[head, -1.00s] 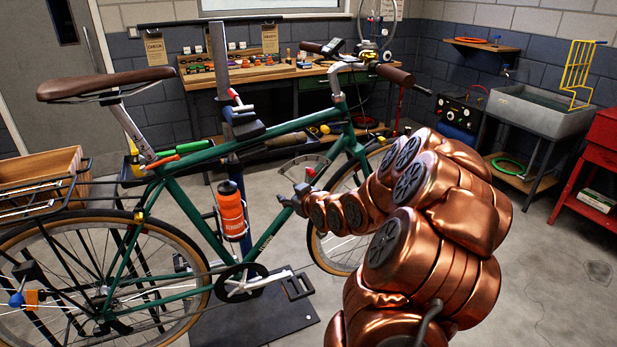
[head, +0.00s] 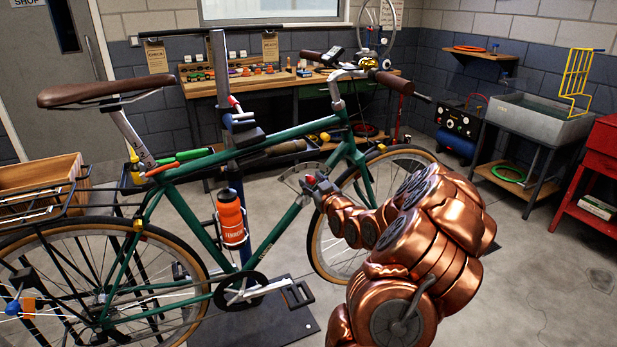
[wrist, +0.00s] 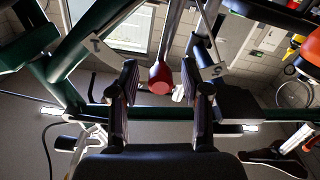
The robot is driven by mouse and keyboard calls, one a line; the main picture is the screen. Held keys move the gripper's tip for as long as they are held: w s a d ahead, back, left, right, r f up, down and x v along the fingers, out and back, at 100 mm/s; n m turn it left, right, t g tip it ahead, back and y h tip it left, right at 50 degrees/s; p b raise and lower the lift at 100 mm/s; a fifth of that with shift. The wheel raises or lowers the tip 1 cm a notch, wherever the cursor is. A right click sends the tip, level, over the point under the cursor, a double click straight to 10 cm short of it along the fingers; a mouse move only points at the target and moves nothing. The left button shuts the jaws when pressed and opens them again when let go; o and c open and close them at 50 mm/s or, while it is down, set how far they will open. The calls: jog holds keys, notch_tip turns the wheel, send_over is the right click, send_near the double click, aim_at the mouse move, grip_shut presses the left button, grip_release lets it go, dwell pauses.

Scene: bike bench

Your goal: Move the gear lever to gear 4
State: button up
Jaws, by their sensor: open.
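The gear lever has a red knob (head: 309,180), set by the pale curved gear plate (head: 296,170) beside the green bike frame (head: 210,214). My gripper (wrist: 160,94) is open, one finger on each side of the knob, with a gap showing on both sides. In the head view my gripper (head: 317,188) is at the lever, and the copper arm reaches in from the right.
An orange bottle (head: 231,218) is on the frame left of my gripper. The front wheel (head: 397,158) is just behind my arm. A workbench (head: 297,82) with tools stands at the back. The floor (head: 530,270) on the right is clear.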

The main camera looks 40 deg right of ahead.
jog(key=shift+x, duration=1.3)
grip_shut()
